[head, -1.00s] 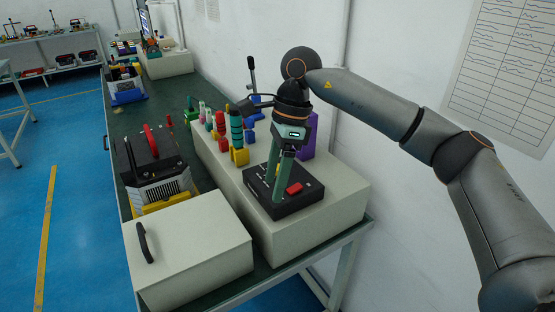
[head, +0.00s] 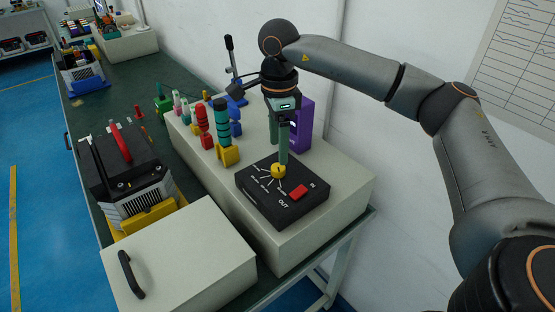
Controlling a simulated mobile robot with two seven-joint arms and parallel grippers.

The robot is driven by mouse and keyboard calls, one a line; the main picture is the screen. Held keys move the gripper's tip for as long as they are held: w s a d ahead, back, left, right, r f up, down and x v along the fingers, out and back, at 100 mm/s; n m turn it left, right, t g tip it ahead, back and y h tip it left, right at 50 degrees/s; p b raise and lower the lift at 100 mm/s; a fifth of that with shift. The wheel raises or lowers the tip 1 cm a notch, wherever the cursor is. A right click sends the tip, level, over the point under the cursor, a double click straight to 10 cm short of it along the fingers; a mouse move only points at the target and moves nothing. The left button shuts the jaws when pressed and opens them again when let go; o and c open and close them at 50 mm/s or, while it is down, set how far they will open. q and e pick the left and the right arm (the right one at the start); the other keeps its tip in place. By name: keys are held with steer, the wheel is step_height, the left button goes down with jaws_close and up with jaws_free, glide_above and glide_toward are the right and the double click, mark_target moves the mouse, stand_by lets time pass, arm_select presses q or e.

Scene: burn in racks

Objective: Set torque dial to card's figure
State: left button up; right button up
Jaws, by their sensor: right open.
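A black box (head: 254,191) sits on the front of the pale raised block. It has a yellow dial (head: 278,173) with white scale marks fanning out from it, a red block (head: 299,191), and the words IN and OUT. My right gripper (head: 282,160) points straight down over the dial, its green fingers lined up one behind the other. The fingertips are at or just above the dial; I cannot tell if they touch it. The right gripper is open. The scale figures are too small to read. My left gripper is not in view. No torque card is clearly identifiable.
Coloured tool handles (head: 221,123) and a purple holder (head: 300,125) stand behind the box on the raised block (head: 340,185). A pale case (head: 185,258) with a black handle lies front left, near a black machine (head: 128,170). A lined sheet (head: 520,70) hangs on the wall.

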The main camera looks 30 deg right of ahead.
mark_target(278, 167)
step_height(278, 167, down, 6)
steer(key=shift+r, duration=0.15)
steer(key=shift+c, duration=0.4)
jaws_close()
